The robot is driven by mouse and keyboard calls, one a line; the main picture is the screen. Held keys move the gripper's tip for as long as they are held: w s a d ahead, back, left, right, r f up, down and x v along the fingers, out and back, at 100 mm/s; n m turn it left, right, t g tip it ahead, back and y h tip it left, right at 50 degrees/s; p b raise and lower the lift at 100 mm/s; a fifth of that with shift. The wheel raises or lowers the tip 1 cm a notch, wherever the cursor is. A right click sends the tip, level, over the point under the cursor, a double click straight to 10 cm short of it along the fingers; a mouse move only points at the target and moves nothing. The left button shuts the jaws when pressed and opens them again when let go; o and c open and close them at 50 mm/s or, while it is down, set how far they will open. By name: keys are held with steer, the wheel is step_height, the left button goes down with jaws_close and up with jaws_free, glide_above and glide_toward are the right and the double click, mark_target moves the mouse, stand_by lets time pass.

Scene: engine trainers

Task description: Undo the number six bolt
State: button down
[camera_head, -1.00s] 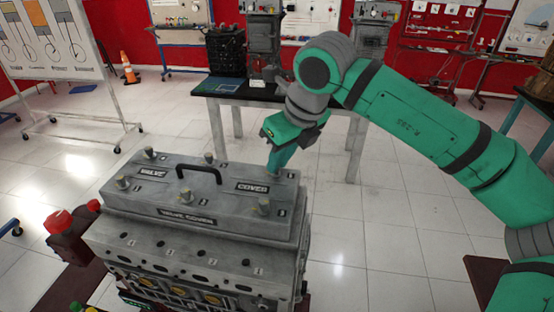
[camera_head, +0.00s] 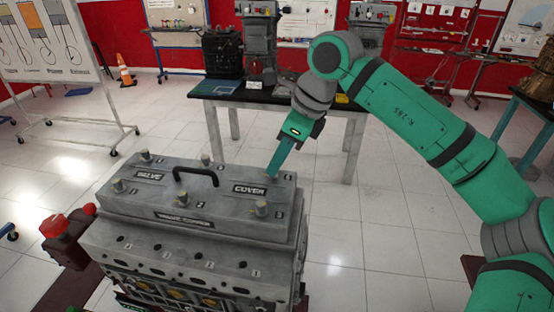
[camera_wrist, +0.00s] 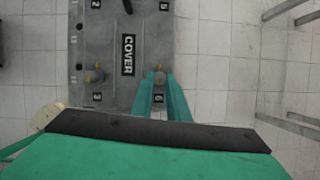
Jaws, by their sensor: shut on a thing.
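The grey valve cover (camera_head: 225,205) sits on top of the engine block, with several bolts standing along its edges. My gripper (camera_head: 272,173) reaches down to the cover's far right corner. In the wrist view my gripper's two green fingers (camera_wrist: 161,79) are shut around the number six bolt (camera_wrist: 160,76), one on each side. The printed 6 (camera_wrist: 159,99) shows just below it, between the fingers. In the head view this bolt is mostly hidden by the fingertips. The number three bolt (camera_wrist: 95,76) stands apart to the left in the wrist view.
A black handle (camera_head: 196,173) rises from the cover's middle. Another bolt (camera_head: 262,207) stands at the near right corner. A table (camera_head: 225,90) with engine parts stands behind. A red-capped container (camera_head: 55,225) is left of the block. Open floor lies to the right.

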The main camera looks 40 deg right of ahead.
stand_by(0.3)
steer(key=c, duration=1.7)
jaws_free()
steer(key=shift+r, duration=0.1)
steer(key=v, duration=1)
steer(key=shift+s+r, duration=0.15)
steer(key=shift+r, duration=0.15)
